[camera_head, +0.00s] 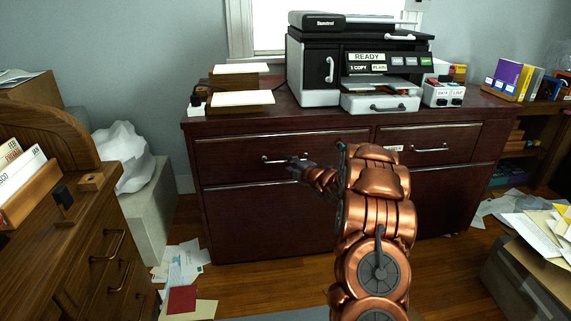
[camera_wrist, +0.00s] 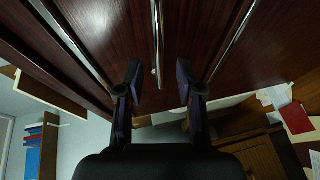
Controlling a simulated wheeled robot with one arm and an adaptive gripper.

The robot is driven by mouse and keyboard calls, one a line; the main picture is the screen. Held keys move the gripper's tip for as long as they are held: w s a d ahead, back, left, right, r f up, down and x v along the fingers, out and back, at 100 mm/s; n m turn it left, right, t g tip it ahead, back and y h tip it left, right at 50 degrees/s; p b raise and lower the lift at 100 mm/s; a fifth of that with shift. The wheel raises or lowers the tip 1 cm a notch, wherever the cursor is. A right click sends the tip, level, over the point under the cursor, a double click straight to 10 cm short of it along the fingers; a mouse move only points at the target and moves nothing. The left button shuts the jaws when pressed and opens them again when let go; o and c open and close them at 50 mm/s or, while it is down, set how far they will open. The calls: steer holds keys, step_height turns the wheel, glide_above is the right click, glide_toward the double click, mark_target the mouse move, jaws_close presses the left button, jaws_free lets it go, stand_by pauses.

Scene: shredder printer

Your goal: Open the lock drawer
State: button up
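The dark red cabinet has two upper drawers side by side. My gripper (camera_head: 297,166) is at the left drawer (camera_head: 235,152), by the right part of its silver bar handle (camera_head: 268,159). In the wrist view, my gripper (camera_wrist: 158,82) is open, with the handle (camera_wrist: 157,45) between its two fingers and a gap on each side. The left drawer looks shut. The right drawer (camera_head: 460,138) also looks shut and has a small label (camera_head: 393,148) near its left end, too small to read. My arm hides the area between the drawers, and no lock is clearly visible.
A printer (camera_head: 385,70) and paper trays (camera_head: 240,98) stand on the cabinet (camera_head: 300,117). A wooden desk (camera_head: 75,215) is at the left, with a pale bin (camera_head: 150,205) behind it. Papers (camera_head: 183,265) lie on the floor. A box of papers (camera_head: 520,265) is at the right.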

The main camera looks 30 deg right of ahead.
mark_target(286, 162)
steer(key=shift+w+f, duration=0.2)
steer(key=shift+w, duration=0.8)
steer(key=shift+w+f, duration=0.2)
steer(key=shift+w, duration=0.75)
jaws_close()
